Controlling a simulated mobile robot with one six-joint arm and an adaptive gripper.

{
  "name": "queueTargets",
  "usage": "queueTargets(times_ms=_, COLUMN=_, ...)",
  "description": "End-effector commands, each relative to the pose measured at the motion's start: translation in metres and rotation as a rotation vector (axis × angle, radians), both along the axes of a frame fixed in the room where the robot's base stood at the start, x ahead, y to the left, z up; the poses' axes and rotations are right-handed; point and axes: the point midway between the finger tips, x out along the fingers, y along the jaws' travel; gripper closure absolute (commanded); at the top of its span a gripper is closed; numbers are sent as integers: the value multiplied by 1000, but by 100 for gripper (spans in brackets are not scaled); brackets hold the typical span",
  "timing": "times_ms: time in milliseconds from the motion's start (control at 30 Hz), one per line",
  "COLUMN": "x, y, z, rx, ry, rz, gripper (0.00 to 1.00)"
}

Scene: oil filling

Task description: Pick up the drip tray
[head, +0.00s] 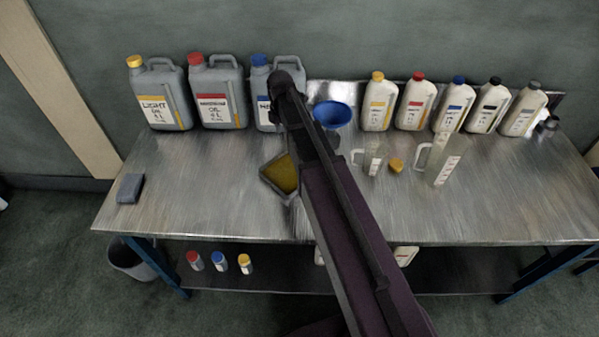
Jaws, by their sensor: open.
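The drip tray (273,189) is a small grey, angular tray with yellow-brown liquid in it. It sits on the metal workbench (200,205), a little left of the middle. My arm crosses in front of its right side and hides that part. My gripper cannot be made out; only the arm links show, running from the bottom edge up to the back of the bench.
Large oil cans (217,92) stand at the back left and several smaller bottles (416,104) at the back right. A blue funnel (332,115), clear jugs (443,160) and an orange-yellow cap (396,165) lie right of my arm. A grey block (130,188) lies at left.

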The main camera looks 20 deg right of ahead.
Motion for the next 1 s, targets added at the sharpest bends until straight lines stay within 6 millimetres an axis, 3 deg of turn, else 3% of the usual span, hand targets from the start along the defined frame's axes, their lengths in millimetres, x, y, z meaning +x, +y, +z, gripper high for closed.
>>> queueTargets(times_ms=500, x=0, y=1, z=-42, rx=0, ry=0, rz=1, gripper=56)
queueTargets(times_ms=1000, x=0, y=1, z=-46, rx=0, ry=0, rz=1, gripper=56)
